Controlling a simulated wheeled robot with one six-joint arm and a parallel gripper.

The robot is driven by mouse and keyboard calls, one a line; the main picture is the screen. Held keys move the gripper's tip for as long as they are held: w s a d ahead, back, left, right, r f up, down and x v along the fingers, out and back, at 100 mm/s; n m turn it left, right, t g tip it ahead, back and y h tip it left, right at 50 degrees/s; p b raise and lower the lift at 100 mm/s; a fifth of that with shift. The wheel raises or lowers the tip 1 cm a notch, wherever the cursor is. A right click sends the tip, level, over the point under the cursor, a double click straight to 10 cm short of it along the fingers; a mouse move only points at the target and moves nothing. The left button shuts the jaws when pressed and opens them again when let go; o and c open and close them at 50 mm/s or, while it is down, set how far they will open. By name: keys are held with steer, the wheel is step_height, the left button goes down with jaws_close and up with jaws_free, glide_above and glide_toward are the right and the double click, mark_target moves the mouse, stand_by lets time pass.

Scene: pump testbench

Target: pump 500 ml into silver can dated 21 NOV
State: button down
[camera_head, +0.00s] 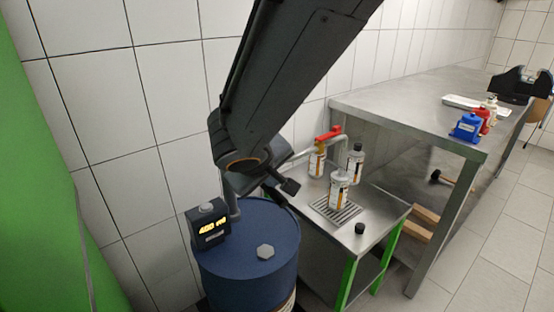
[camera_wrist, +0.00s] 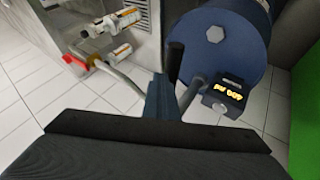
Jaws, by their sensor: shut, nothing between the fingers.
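A blue drum (camera_head: 268,226) stands on the floor and carries a dark display box (camera_head: 210,224), whose yellow figures appear to read 400 ml. It is upside down in the wrist view (camera_wrist: 226,92). A silver can with a white and orange label (camera_head: 339,190) stands upright on the drain grate. Two similar cans (camera_head: 355,162) (camera_head: 316,163) stand behind it, one near the red nozzle (camera_head: 328,134). Dates are too small to read. My gripper (camera_head: 264,180) is shut and empty above the drum, by the pump; contact is unclear. Its fingers (camera_wrist: 158,98) and a black handle (camera_wrist: 175,62) overlap in the wrist view.
The cans stand on a low steel stand (camera_head: 379,205) with green legs, with a loose black cap (camera_head: 360,228). A mallet (camera_head: 437,175) lies underneath. Tiled floor is free at right.

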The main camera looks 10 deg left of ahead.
steer(key=shift+s+d+f+b, duration=0.1)
steer(key=shift+f+b, duration=0.85)
steer(key=shift+b, duration=0.1)
stand_by(1.1)
stand_by(0.5)
step_height(320, 180, up, 10)
steer(key=p, duration=0.6)
steer(key=shift+w+a+r, duration=0.15)
steer(key=shift+w+a, duration=0.25)
steer(key=shift+a, duration=0.05)
stand_by(0.6)
steer(key=r+p, duration=0.3)
steer(key=r, duration=0.2)
steer(key=shift+w+a+p, duration=0.15)
steer(key=shift+a+p, duration=0.05)
steer(key=shift+p, duration=0.15)
stand_by(0.6)
